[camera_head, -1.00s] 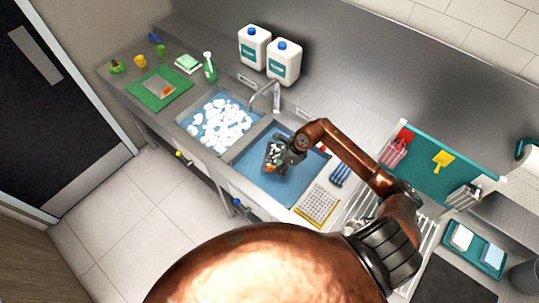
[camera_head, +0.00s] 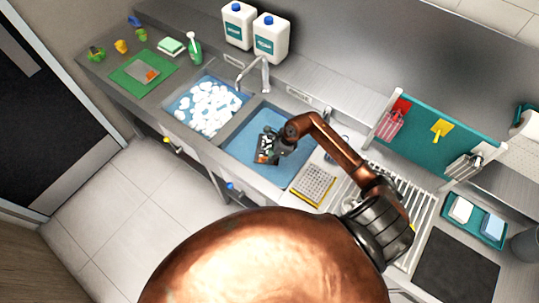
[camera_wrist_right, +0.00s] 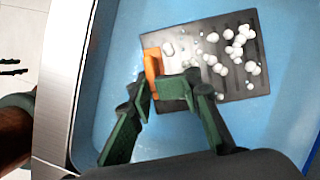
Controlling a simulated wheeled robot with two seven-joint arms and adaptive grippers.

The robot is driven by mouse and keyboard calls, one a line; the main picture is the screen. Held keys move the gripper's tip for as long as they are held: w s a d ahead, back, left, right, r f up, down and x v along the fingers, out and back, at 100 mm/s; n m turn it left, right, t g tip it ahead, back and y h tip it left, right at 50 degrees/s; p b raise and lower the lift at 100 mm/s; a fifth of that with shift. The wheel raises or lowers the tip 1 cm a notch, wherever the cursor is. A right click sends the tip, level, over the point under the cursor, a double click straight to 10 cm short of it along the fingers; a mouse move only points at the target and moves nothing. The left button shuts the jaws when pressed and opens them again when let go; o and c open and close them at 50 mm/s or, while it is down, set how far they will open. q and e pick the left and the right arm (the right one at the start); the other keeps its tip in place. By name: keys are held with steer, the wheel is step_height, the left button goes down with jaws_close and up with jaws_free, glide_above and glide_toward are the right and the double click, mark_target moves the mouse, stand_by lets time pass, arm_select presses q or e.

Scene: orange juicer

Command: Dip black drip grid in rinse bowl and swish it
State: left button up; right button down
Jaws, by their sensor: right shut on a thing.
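The black drip grid (camera_wrist_right: 235,75) is a dark slotted plate with white foam blobs on it and an orange tab (camera_wrist_right: 153,72) at one edge. My right gripper (camera_wrist_right: 160,92) is shut on the grid at its orange-tabbed edge. In the head view the right gripper (camera_head: 281,143) and the grid (camera_head: 263,153) are over the rinse bowl (camera_head: 236,148), the right basin with clear blue water. I cannot tell how deep the grid sits in the water.
The left basin (camera_head: 207,106) holds blue water with white foam. A faucet (camera_head: 263,72) stands behind the basins. A yellow-edged white rack (camera_head: 312,184) lies right of the rinse bowl. Two white jugs (camera_head: 270,38) stand at the back.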

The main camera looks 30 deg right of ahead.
step_height(320, 180, down, 7)
steer(key=b, duration=0.5)
steer(key=shift+f, duration=0.15)
steer(key=shift+f+b, duration=0.6)
steer(key=shift+b, duration=0.1)
arm_select(q)
step_height(320, 180, down, 7)
steer(key=s, duration=0.2)
arm_select(e)
steer(key=shift+s, duration=0.1)
